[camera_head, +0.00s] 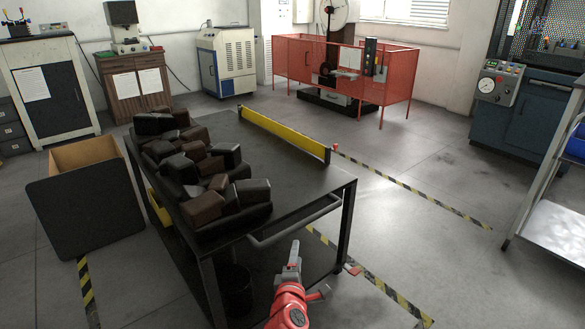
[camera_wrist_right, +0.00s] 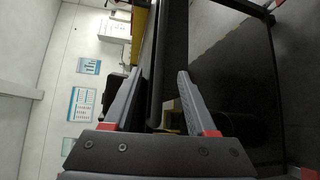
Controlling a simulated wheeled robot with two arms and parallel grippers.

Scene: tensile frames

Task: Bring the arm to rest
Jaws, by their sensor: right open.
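My right gripper (camera_head: 294,250) shows at the bottom middle of the head view, at the end of my red arm, close to the near end of the dark cart (camera_head: 300,180). In the right wrist view my right gripper (camera_wrist_right: 163,72) has its two grey fingers apart. A dark bar shows between and beyond them; I cannot tell how far off it is. I see nothing held. My left gripper is in neither view.
Dark blocks (camera_head: 205,165) are heaped on the cart's left side. A yellow rail (camera_head: 283,134) lines its far edge, and a handle (camera_head: 295,222) sticks out at the near end. An open box (camera_head: 85,205) stands left. A metal shelf (camera_head: 550,235) stands right, beyond clear floor.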

